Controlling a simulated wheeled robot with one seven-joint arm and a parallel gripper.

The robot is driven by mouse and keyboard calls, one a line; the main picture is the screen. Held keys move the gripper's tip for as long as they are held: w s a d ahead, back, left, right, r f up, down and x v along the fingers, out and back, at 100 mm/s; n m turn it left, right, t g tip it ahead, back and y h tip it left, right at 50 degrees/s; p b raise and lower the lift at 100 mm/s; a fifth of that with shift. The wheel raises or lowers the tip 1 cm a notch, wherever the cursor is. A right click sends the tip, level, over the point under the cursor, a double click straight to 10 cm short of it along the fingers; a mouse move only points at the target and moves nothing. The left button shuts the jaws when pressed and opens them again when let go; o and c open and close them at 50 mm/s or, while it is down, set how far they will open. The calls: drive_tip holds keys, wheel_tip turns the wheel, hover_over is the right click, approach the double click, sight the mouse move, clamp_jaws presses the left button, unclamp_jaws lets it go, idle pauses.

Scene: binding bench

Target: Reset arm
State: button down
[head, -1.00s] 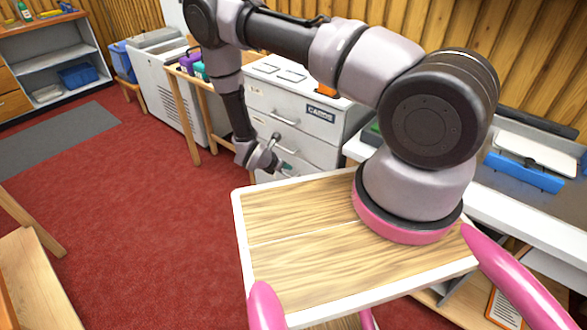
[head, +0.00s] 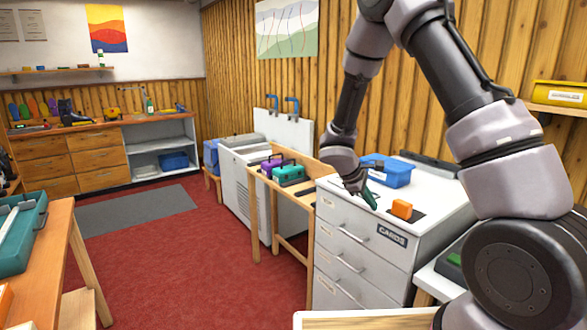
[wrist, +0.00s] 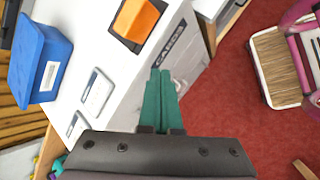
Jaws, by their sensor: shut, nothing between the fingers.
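My gripper (head: 369,201) is in the head view, in front of the white drawer cabinet (head: 360,250) marked CARDS, near its top front edge. Its green fingers are together with nothing between them. In the wrist view the closed fingers (wrist: 160,100) point toward the cabinet's front edge and the red floor. My arm is bent, coming down from the upper right of the head view.
On the cabinet top are an orange block (head: 401,208) on a dark pad and a blue bin (head: 388,171). A wooden table with purple and teal cases (head: 288,175) stands left of it. A wooden bench (head: 50,260) is at the far left.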

drive_tip(key=s+d+r+m+y, duration=0.1)
drive_tip(key=s+r+m, duration=0.15)
drive_tip(key=r, duration=0.35)
drive_tip(key=s+d+r+m+y, duration=0.1)
drive_tip(key=s+d+r+m, duration=0.15)
drive_tip(key=r, duration=0.35)
drive_tip(key=s+a+r+m+t+y, duration=0.2)
drive_tip(key=s+r+m+t+y, duration=0.2)
drive_tip(key=s+r+m, duration=0.7)
drive_tip(key=s+r+y, duration=0.2)
drive_tip(key=s+r, duration=0.6)
drive_tip(key=r, duration=0.1)
drive_tip(key=shift+s+a+t+y, duration=0.3)
drive_tip(key=shift+t+y, duration=0.1)
